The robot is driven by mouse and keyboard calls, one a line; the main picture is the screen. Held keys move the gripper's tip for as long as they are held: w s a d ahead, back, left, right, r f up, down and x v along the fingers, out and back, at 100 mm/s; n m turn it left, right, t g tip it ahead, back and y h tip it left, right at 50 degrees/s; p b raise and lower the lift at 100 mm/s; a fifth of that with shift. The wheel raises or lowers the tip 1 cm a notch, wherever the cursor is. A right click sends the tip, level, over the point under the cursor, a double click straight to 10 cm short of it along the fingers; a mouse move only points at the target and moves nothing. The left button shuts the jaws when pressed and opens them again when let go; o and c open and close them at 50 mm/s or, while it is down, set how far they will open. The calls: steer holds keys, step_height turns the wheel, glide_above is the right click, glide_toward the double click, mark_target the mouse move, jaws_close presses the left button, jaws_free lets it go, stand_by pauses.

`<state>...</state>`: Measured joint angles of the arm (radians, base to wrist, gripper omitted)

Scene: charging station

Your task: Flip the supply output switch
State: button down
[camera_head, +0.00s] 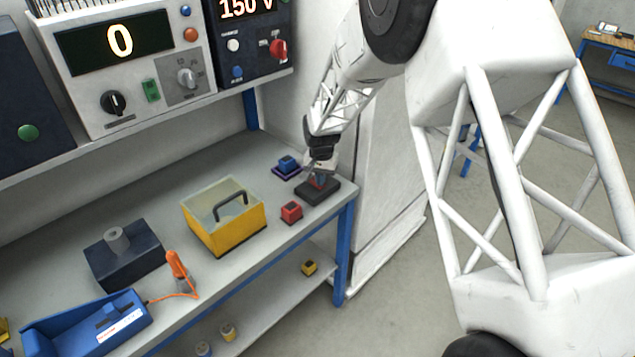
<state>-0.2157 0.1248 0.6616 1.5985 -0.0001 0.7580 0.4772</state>
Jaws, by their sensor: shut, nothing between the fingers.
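A white instrument (130,60) with a display reading 0 stands on the shelf at the upper left. I cannot read which control is the supply output switch. My gripper (319,181) is shut, low over a black block (318,194) at the bench's right end, well below and right of the panels. Its fingertips are small, and contact with the block is unclear.
A blue block (288,163) and a red block (291,211) flank my gripper. A yellow box (228,228) with a handle, a dark block with a post (124,262) and a blue device (90,325) with an orange-handled tool (178,269) occupy the bench.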

steer(key=shift+r, duration=3.35)
steer(key=s+d+r+n+t, duration=0.1)
steer(key=s+d+r, duration=0.5)
steer(key=s+r, duration=0.4)
steer(key=s+d+r, duration=0.5)
steer(key=s+r, duration=0.4)
steer(key=s, duration=0.3)
steer(key=s+d+n, duration=0.1)
steer(key=s+d, duration=0.2)
steer(key=s, duration=0.9)
steer(key=s+d+r+t, duration=0.1)
steer(key=s+d, duration=0.2)
steer(key=s, duration=0.9)
steer(key=shift+s+r+n+t, duration=0.3)
steer(key=shift+s+n, duration=0.05)
steer(key=shift+n, duration=0.05)
